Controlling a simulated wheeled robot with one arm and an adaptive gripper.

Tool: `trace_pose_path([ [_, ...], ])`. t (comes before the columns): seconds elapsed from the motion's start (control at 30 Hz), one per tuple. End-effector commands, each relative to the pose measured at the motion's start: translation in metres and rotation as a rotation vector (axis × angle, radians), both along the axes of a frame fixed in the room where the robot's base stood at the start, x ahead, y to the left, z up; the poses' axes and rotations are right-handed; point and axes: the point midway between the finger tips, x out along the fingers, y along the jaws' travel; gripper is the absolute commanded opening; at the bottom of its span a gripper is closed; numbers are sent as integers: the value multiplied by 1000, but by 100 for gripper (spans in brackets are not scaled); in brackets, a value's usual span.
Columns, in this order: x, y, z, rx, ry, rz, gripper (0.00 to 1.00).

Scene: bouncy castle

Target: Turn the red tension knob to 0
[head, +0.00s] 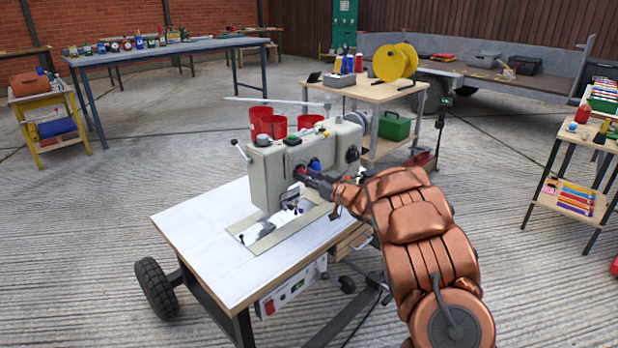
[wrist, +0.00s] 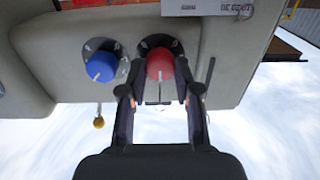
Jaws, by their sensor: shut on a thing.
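The red tension knob (wrist: 160,64) sits on the pale front of the sewing machine (head: 268,178), on a dark round dial. A light pointer mark shows near its lower edge in the wrist view; the dial figures are too small to read. In the head view the red knob (head: 299,171) is partly hidden by my gripper (head: 306,177), which reaches in from the right. In the wrist view my gripper (wrist: 154,84) has its fingers at the knob's lower sides and is shut on it.
A blue knob (wrist: 100,67) on its own dial is close beside the red one. The machine stands on a white-topped table (head: 200,235).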

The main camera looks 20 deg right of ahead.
Motion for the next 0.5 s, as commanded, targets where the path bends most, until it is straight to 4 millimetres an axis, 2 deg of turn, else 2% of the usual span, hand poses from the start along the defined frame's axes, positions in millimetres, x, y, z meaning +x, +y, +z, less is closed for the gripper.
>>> trace_pose_path([
  [0.03, 0, 0, 0, 0, 0, 0, 18],
  [0.2, 0, 0, 0, 0, 0, 0, 0],
  [0.5, 0, 0, 0, -28, -11, 0, 0],
])
